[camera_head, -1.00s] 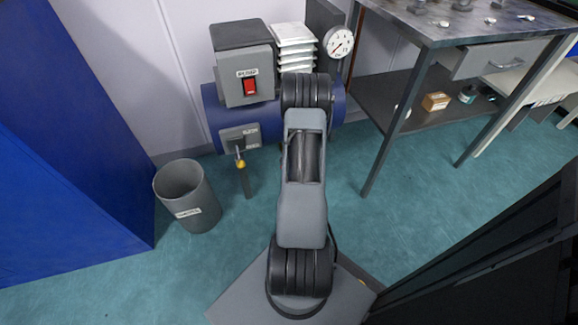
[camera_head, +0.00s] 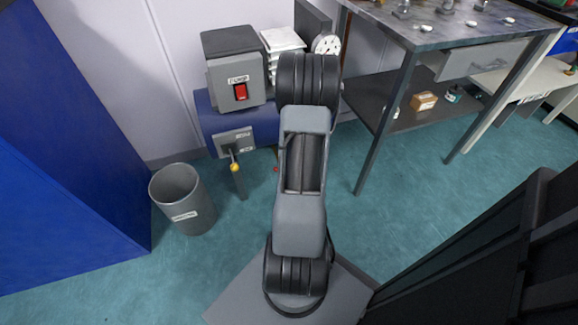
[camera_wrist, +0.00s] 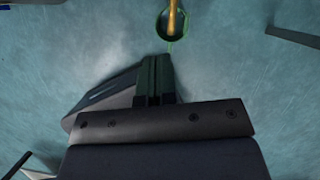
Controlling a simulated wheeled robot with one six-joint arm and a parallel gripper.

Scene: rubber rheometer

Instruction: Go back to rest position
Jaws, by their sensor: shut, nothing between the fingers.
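My gripper (camera_wrist: 155,75) shows in the wrist view with its two dark fingers together and nothing between them. It hangs above the blue-green floor (camera_wrist: 70,60). Just beyond the fingertips is a yellow rod with a green-edged round dark end (camera_wrist: 172,22); I cannot tell what it belongs to. In the head view my raised arm fills the middle and hides the gripper.
A blue tank with a grey switch box (camera_head: 236,80) and a yellow-knobbed lever (camera_head: 234,166) stands behind my arm. A grey bin (camera_head: 182,198) is left, near a blue cabinet (camera_head: 60,150). A workbench (camera_head: 440,30) stands right. Floor between is clear.

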